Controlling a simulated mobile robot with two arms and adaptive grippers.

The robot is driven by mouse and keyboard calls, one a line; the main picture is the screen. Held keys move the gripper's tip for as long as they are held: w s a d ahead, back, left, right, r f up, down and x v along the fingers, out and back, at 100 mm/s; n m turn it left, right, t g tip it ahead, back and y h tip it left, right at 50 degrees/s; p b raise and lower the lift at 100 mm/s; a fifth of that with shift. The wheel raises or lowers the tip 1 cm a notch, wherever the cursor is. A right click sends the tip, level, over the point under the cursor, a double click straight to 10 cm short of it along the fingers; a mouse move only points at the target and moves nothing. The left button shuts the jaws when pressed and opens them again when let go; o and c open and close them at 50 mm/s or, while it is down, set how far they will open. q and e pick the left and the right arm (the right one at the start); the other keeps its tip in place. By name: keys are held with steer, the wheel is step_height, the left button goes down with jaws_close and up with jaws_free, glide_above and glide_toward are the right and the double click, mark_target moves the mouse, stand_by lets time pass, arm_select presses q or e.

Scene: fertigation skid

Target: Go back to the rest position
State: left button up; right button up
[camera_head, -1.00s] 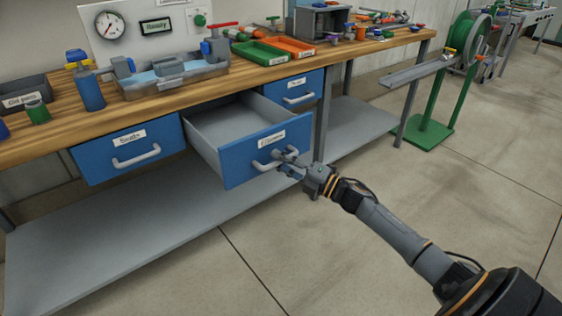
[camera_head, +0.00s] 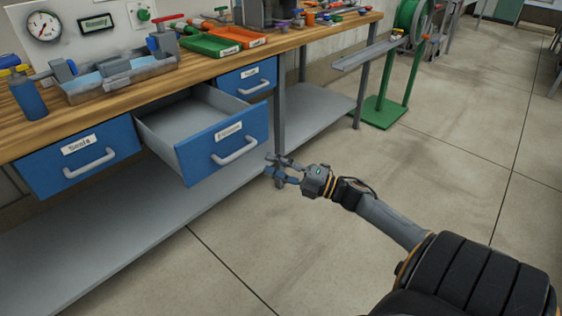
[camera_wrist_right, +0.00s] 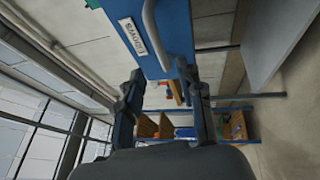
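My right gripper (camera_head: 278,171) is open and empty, a short way to the right of the open middle drawer's handle and apart from it. Its two spread fingers also show in the right wrist view (camera_wrist_right: 162,105). The blue middle drawer (camera_head: 196,160) is pulled out of the workbench, and the part of its grey inside that I see is empty. Its grey handle (camera_head: 236,151) is free; in the right wrist view the handle (camera_wrist_right: 155,35) lies ahead of the fingers. My left gripper is not in view.
The "Seals" drawer (camera_head: 62,180) and the right-hand drawer (camera_head: 231,84) are shut. The wooden bench top (camera_head: 115,107) carries a green tray (camera_head: 208,45), an orange tray (camera_head: 240,38) and a blue bottle (camera_head: 28,98). A green reel stand (camera_head: 385,108) stands at the right. The floor between is clear.

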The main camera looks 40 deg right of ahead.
steer(key=shift+v, duration=0.95)
steer(key=shift+w+f, duration=0.1)
